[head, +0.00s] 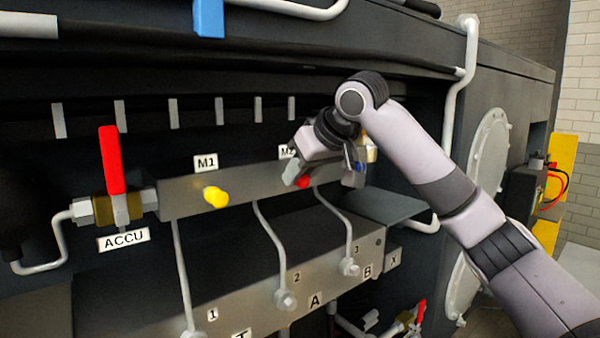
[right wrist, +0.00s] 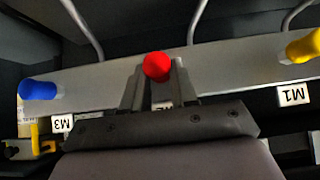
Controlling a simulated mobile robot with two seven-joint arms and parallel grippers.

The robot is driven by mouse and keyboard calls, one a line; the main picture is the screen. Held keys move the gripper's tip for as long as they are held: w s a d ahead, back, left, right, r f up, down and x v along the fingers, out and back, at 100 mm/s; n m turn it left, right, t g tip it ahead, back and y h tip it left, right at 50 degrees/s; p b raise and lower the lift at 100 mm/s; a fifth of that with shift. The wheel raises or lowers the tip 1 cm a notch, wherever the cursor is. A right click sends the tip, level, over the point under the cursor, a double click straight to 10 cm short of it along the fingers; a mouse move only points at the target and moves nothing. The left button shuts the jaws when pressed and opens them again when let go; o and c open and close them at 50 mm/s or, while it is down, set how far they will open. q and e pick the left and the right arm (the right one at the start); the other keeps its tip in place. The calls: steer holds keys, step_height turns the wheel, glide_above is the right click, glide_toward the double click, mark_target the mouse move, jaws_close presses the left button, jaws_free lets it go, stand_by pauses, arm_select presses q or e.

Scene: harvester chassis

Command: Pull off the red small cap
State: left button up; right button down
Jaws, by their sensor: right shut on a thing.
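The small red cap (head: 303,182) sits at the M2 spot on the grey manifold bar (head: 262,181) in the head view, partly hidden by my right gripper. In the right wrist view the red cap (right wrist: 157,66) shows between the two fingertips. My right gripper (head: 300,176) is shut on it; it also shows in the right wrist view (right wrist: 157,84). Whether the cap is still seated on its fitting cannot be told. My left gripper is not in view.
A yellow cap (head: 215,197) stands under the M1 label, left of the gripper. A blue cap (right wrist: 38,90) is on the other side. A red-handled ACCU valve (head: 112,165) stands at the left. Pipes and a lower block (head: 250,290) lie below.

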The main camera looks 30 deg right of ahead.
mark_target(305, 186)
steer(key=shift+s+d+b, duration=0.15)
steer(key=shift+s+b, duration=0.3)
steer(key=shift+s, duration=1.4)
